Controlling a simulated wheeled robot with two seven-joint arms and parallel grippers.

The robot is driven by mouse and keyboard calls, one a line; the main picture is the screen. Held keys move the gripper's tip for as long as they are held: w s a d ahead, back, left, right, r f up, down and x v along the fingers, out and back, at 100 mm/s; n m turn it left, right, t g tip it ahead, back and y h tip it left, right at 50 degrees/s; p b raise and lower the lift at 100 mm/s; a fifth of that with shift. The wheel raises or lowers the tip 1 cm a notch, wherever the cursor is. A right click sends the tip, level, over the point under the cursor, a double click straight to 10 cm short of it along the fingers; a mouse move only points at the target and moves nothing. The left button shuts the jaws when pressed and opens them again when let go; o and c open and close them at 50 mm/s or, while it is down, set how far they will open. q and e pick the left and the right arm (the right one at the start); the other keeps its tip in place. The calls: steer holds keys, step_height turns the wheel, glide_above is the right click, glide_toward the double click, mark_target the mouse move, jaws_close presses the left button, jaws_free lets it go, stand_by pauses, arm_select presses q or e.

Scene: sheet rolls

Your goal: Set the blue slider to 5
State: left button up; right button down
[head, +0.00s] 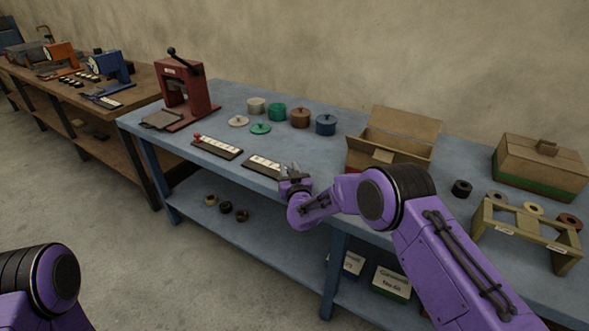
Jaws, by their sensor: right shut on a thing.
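My right gripper (288,174) is at the front edge of the blue table (330,143), at the right end of a white-marked slider strip (262,163). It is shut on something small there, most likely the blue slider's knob. The fingers and wrist hide that knob, and the strip's numbers are too small to read. A second strip (217,147) to the left has a red knob (197,137) at its left end. My left gripper is out of view; only part of that arm shows at the lower left.
An open cardboard box (415,150) stands right of the gripper. A red press (185,92) is at the left. An olive rack (525,232) and a closed box (540,168) are at the right.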

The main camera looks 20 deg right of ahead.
steer(key=c, duration=1)
jaws_free()
steer(key=shift+d+f, duration=0.1)
steer(key=shift+o, duration=0.3)
steer(key=shift+d, duration=0.15)
steer(key=shift+s+a, duration=0.25)
steer(key=shift+s, duration=0.25)
steer(key=s+b, duration=0.1)
steer(key=s, duration=0.8)
steer(key=shift+s, duration=0.35)
